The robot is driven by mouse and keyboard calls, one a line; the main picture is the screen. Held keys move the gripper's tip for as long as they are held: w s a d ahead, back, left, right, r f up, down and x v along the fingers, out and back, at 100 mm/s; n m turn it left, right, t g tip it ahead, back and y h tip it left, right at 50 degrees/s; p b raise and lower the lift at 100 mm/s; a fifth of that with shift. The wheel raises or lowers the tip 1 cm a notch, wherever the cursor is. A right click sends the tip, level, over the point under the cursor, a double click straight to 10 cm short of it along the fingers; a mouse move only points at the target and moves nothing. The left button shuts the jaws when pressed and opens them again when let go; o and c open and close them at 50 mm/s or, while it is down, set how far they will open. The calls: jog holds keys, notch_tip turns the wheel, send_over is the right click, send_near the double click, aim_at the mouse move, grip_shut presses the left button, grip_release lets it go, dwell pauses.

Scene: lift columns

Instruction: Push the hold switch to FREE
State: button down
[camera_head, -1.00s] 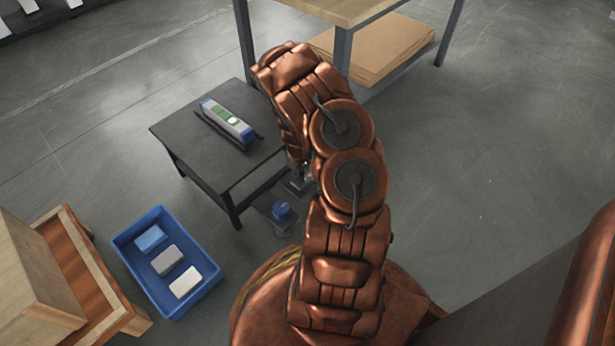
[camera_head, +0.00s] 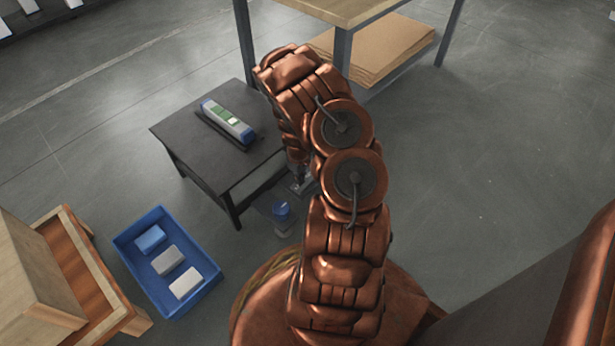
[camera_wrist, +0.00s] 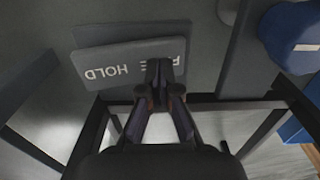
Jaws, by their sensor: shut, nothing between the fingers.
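The hold switch is a grey plate (camera_wrist: 105,66) in the wrist view, lettered HOLD, with a second word partly covered by my fingers; only its end letters F and E show. My gripper (camera_wrist: 160,66) is shut and empty, its fingertips over that second word. I cannot tell whether they press on the plate.
The dark table (camera_head: 185,143) carries a device with a green panel (camera_head: 228,119). A blue crate (camera_head: 127,251) holds several blocks. Open floor lies to the right.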

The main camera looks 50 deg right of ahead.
notch_tip(320, 180, up, 7)
jog(key=p, duration=0.4)
jog(key=shift+f, duration=0.15)
dwell(0.8)
